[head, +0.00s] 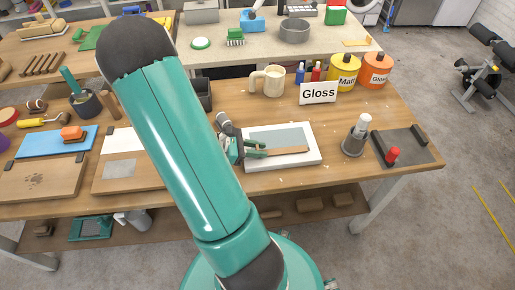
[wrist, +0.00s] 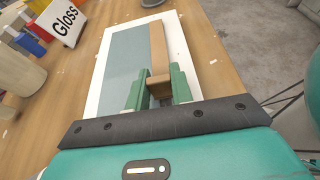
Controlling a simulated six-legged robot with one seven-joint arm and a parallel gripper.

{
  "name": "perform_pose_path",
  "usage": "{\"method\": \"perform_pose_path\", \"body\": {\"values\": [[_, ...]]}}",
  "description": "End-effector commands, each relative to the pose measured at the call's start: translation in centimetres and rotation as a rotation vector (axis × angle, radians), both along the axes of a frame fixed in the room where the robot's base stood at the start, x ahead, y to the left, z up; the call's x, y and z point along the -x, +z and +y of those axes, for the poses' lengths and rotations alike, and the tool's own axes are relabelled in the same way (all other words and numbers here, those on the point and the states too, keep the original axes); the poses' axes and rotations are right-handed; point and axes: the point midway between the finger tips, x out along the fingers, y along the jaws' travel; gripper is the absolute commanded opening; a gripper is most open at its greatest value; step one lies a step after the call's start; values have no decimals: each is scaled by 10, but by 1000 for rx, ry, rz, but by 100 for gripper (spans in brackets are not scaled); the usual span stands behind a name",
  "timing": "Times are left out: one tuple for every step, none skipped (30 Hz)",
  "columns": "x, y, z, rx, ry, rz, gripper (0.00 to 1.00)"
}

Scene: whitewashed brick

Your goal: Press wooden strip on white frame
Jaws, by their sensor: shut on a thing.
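The white frame (head: 316,158) lies flat on the wooden bench, with a grey panel inside it. It also shows in the wrist view (wrist: 92,108). The wooden strip (head: 289,150) lies over the panel, along the near side of the frame in the head view. In the wrist view the strip (wrist: 158,48) runs away from my gripper (wrist: 158,90). The gripper's green fingers are shut on the strip's near end. I cannot tell whether the strip touches the frame along its whole length.
A "Gloss" sign (head: 318,92), a cream mug (head: 267,81), and yellow (head: 343,75) and orange (head: 375,73) tins stand behind the frame. A grey holder (head: 353,142) and a dark board (head: 408,148) with a red-topped item are to the right.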

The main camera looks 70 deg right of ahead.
Motion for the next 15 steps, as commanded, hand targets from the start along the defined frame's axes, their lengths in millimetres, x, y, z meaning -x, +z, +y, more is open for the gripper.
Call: {"method": "perform_pose_path", "body": {"values": [[0,0,0,0,0,0,0],[0,0,0,0,0,0,0],[0,0,0,0,0,0,30],[0,0,0,0,0,0,36],[0,0,0,0,0,0,42],[0,0,0,0,0,0,48],[0,0,0,0,0,0,48],[0,0,0,0,0,0,48],[0,0,0,0,0,0,48],[0,0,0,0,0,0,48],[0,0,0,0,0,0,48],[0,0,0,0,0,0,48],[0,0,0,0,0,0,48],[0,0,0,0,0,0,48],[-1,0,1,0,1,0,48]]}}
